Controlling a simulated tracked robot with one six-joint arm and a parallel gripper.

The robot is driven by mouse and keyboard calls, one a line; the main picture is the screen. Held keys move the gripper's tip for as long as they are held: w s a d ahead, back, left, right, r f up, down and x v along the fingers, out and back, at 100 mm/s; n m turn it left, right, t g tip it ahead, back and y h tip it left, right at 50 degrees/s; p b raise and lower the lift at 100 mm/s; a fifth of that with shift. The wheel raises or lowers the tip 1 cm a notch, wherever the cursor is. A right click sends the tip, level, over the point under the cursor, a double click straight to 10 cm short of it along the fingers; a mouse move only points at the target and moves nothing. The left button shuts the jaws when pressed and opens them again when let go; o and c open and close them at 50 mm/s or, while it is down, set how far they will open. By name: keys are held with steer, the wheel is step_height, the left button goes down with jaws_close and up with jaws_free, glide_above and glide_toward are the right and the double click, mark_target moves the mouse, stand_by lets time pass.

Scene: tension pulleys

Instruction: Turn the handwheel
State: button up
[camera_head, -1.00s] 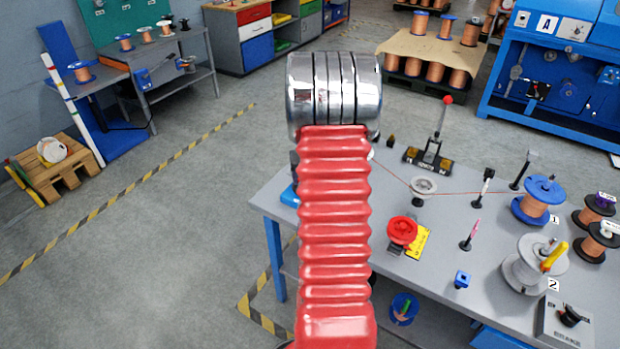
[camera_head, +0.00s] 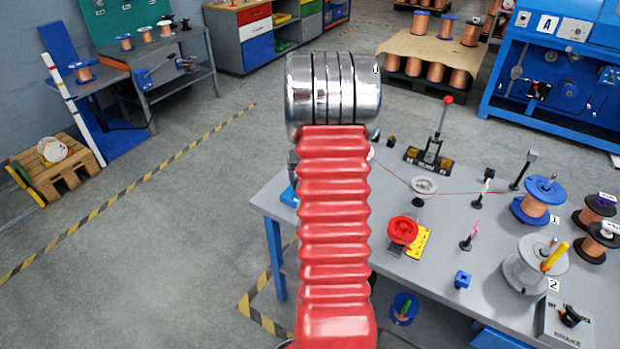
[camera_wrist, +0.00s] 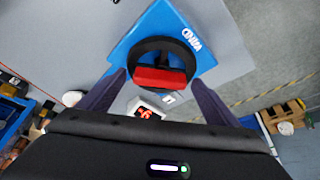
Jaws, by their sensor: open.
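In the wrist view, a black round wheel (camera_wrist: 174,52) with a red block (camera_wrist: 160,77) across its near side sits on a blue housing (camera_wrist: 150,32). My gripper (camera_wrist: 157,79) is open, with one dark finger on each side of the wheel's near part. I cannot tell whether the fingers touch it. In the head view, my arm hides the gripper and this wheel.
The grey bench (camera_head: 395,277) carries a pulley (camera_head: 424,187) with a red wire, a lever stand (camera_head: 430,158), a blue-flanged spool (camera_head: 541,198) and a grey-flanged spool (camera_head: 535,265). A small red-digit display (camera_wrist: 148,112) is near the fingers.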

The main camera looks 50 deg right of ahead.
steer(key=shift+r, duration=0.1)
steer(key=v, duration=1.3)
steer(key=shift+a+r, duration=0.15)
steer(key=shift+a, duration=0.05)
steer(key=shift+s, duration=0.15)
stand_by(0.4)
steer(key=s+a+r+n+t+y, duration=0.1)
steer(key=s+a+r+n, duration=0.2)
steer(key=a, duration=1.2)
steer(key=s+a+r+n+y, duration=0.1)
steer(key=s+a+r+n, duration=0.2)
steer(key=a, duration=1.2)
steer(key=s+a+r+n+t+y, duration=0.1)
steer(key=s+a+r+n, duration=0.2)
steer(key=a, duration=1.2)
steer(key=shift+s+a+r+t, duration=0.25)
steer(key=shift+s+r+t, duration=0.05)
steer(key=shift+r, duration=0.55)
